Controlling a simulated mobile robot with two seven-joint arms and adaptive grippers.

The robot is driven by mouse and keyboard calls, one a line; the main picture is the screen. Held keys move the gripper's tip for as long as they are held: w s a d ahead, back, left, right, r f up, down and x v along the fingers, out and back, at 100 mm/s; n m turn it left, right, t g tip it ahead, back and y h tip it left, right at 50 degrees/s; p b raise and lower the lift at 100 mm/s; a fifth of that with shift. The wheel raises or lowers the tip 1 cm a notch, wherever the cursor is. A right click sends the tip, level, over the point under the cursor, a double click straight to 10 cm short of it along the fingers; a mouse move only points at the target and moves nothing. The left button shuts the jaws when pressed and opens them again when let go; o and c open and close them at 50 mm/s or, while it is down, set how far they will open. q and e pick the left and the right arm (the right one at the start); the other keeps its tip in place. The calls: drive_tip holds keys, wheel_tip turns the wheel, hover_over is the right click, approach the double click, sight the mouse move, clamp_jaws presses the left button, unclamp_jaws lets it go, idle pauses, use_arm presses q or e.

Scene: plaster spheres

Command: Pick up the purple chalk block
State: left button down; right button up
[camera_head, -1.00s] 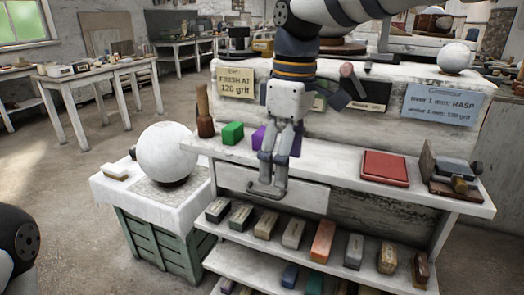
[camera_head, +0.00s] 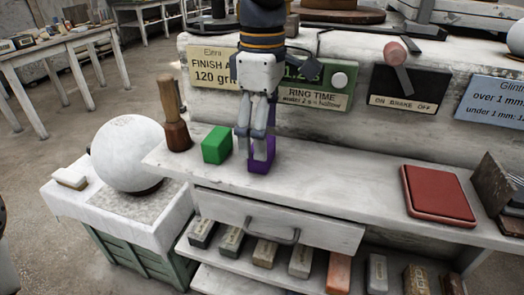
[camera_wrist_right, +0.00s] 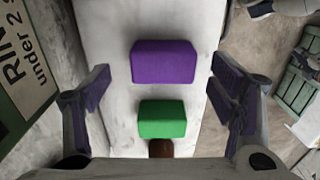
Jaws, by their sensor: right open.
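The purple chalk block (camera_head: 262,158) stands on the white bench shelf, partly hidden behind my right gripper's fingers in the head view. In the right wrist view the purple block (camera_wrist_right: 164,62) lies ahead, between the lines of the two open fingers. My right gripper (camera_head: 256,150) points down at the block from above, open and empty; its fingers show at both sides of the wrist view (camera_wrist_right: 160,95). I cannot tell whether a finger touches the block. My left gripper is not in view.
A green block (camera_head: 216,145) stands left of the purple one, beside a wooden mallet (camera_head: 174,115). A red pad (camera_head: 438,194) lies at the right of the shelf (camera_head: 340,180). A sign board (camera_head: 320,85) rises behind. A white sphere (camera_head: 130,152) rests at left.

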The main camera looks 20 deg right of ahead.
drive_tip(key=f, duration=0.3)
drive_tip(key=shift+s+a, duration=0.15)
drive_tip(key=shift+a, duration=0.1)
drive_tip(key=shift+f, duration=0.35)
drive_tip(key=c, duration=1.4)
drive_tip(key=shift+r, duration=0.6)
drive_tip(key=s+a+r, duration=0.2)
drive_tip(key=s+r, duration=0.2)
drive_tip(key=s+a+r, duration=0.2)
drive_tip(key=s+r, duration=0.2)
drive_tip(key=s+a+r, duration=0.3)
drive_tip(key=s+r, duration=0.1)
drive_tip(key=shift+p, duration=0.4)
